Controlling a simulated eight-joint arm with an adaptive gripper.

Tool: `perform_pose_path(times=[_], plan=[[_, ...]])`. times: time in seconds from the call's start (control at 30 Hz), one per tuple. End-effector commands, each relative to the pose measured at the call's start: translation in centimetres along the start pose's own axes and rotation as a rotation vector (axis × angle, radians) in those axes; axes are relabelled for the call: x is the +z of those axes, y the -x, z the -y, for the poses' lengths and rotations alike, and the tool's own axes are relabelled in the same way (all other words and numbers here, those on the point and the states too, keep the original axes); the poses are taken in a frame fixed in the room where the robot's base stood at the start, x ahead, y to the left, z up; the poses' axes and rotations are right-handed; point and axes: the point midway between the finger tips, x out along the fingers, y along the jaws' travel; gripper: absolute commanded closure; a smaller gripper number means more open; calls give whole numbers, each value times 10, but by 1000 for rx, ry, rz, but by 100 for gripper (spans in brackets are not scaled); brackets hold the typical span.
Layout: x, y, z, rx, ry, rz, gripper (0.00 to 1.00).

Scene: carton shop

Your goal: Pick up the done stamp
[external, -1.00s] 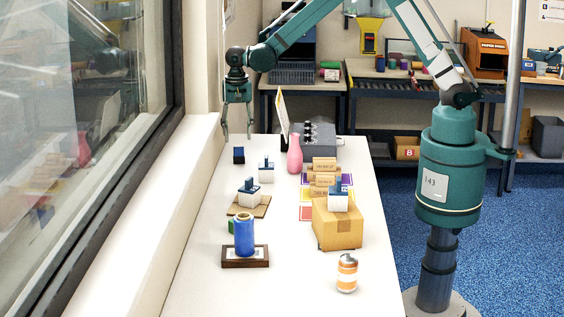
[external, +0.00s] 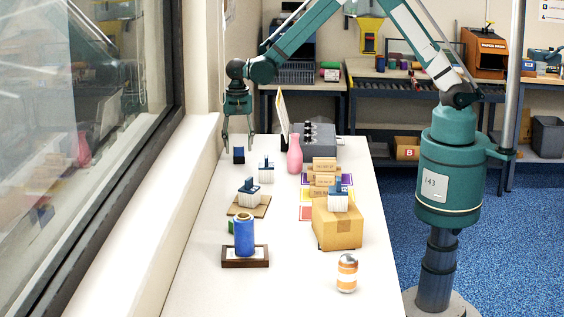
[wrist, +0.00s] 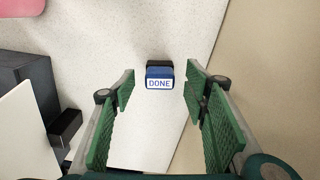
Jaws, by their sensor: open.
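The done stamp is a small dark blue block (external: 239,155) at the far left of the white table in the external view. In the wrist view the done stamp (wrist: 159,75) shows a white label reading "DONE" and lies ahead, between the lines of the two fingers. My gripper (external: 238,150) points down at the far end of the table, close to the stamp in the external view. In the wrist view my gripper (wrist: 160,92) has its green pads wide apart with nothing between them. I cannot tell the exact height gap to the stamp.
A pink vase (external: 294,156), an upright board (external: 283,120) and a grey box (external: 318,143) stand right of the stamp. A white-and-blue stamp (external: 266,172) is nearer the camera. The window ledge (external: 190,165) runs along the left.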

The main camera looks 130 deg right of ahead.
Motion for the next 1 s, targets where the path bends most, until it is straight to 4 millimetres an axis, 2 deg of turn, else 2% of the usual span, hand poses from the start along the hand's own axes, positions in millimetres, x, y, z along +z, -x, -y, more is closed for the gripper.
perform_pose_path(times=[0.1, 0.3, 0.87, 1.0], plan=[[-1, -14, 0, 0, 0, 0, 55], [0, -26, 0, 0, 0, 0, 55], [0, -27, 0, 0, 0, 0, 55], [0, -27, 0, 0, 0, 0, 72]])
